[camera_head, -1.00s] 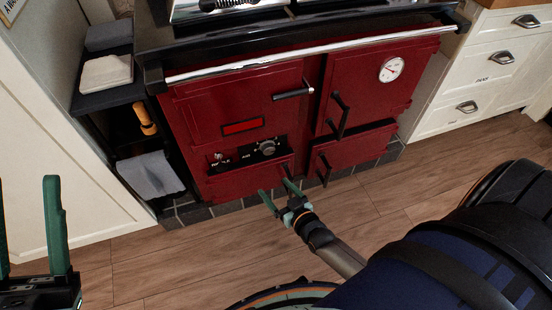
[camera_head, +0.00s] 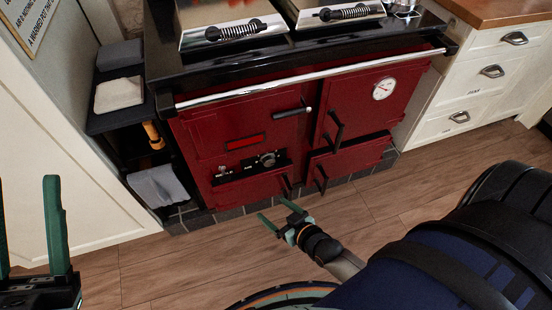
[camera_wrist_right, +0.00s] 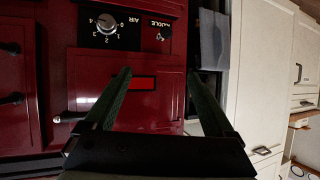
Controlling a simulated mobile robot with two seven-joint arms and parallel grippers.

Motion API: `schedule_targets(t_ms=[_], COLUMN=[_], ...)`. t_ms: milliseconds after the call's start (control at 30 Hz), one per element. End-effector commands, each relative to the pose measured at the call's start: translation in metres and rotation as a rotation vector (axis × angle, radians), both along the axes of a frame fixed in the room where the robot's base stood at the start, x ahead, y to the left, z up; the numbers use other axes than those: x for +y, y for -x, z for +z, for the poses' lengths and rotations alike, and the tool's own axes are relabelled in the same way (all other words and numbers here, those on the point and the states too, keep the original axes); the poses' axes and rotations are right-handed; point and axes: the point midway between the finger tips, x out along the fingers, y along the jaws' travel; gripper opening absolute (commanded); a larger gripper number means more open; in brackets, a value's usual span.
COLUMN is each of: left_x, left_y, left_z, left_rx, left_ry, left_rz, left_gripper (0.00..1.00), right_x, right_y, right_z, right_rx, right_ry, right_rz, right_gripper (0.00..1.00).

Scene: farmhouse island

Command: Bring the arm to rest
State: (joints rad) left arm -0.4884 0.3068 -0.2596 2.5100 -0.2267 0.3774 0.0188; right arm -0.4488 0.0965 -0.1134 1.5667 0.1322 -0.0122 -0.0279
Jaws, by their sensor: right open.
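My right gripper (camera_head: 280,214) is open and empty, low in front of the red range cooker (camera_head: 215,140) and above the wood floor. In the right wrist view its two green fingers (camera_wrist_right: 158,88) stand apart with nothing between them, and the cooker's red front and control knob (camera_wrist_right: 107,23) show beyond. My left gripper (camera_head: 28,225) is at the left edge of the head view. Its green fingers point up and stand apart, with nothing seen between them.
The cooker has a chrome rail (camera_head: 310,78) and black door handles (camera_head: 336,130). A dark shelf unit (camera_head: 105,120) with folded cloths (camera_head: 118,93) stands at its left. White drawers (camera_head: 470,95) stand at its right. The wood floor (camera_head: 180,270) in front is clear.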

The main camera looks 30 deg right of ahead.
Motion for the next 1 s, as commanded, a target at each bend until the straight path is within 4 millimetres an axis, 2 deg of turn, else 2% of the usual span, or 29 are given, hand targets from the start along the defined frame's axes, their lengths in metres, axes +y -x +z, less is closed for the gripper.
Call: schedule_targets(t_ms=[333,367,467,567,633,700,800,900,1000], left_x=[0.000,0.001,0.005,0.013,0.022,0.030,0.040,0.047,0.051], left_y=[-0.003,-0.007,-0.028,-0.055,-0.067,-0.067,-0.050,-0.023,0.003], left_z=[-0.003,-0.006,-0.031,-0.084,-0.135,-0.189,-0.261,-0.316,-0.353], left_rx=[0.018,0.036,0.169,0.401,0.602,0.802,1.066,1.280,1.431], left_ry=[-0.001,-0.002,-0.010,-0.022,-0.032,-0.043,-0.056,-0.066,-0.072], left_rz=[0.005,0.009,0.043,0.098,0.142,0.182,0.228,0.260,0.279], left_gripper=[0.50,0.50,0.50,0.50,0.50,0.50,0.50,0.50,0.50], right_x=[0.000,0.001,0.005,0.011,0.017,0.022,0.027,0.032,0.034], right_y=[0.001,0.002,0.009,0.022,0.032,0.044,0.059,0.070,0.078], right_z=[0.002,0.004,0.015,0.033,0.047,0.059,0.076,0.089,0.098], right_rx=[0.002,0.005,0.027,0.067,0.101,0.137,0.182,0.219,0.244], right_ry=[0.001,0.001,0.004,0.009,0.015,0.020,0.029,0.034,0.040], right_rz=[0.001,0.003,0.016,0.037,0.055,0.071,0.089,0.104,0.114], right_gripper=[0.89,0.89,0.89,0.89,0.89,0.89,0.89,0.89,0.89])
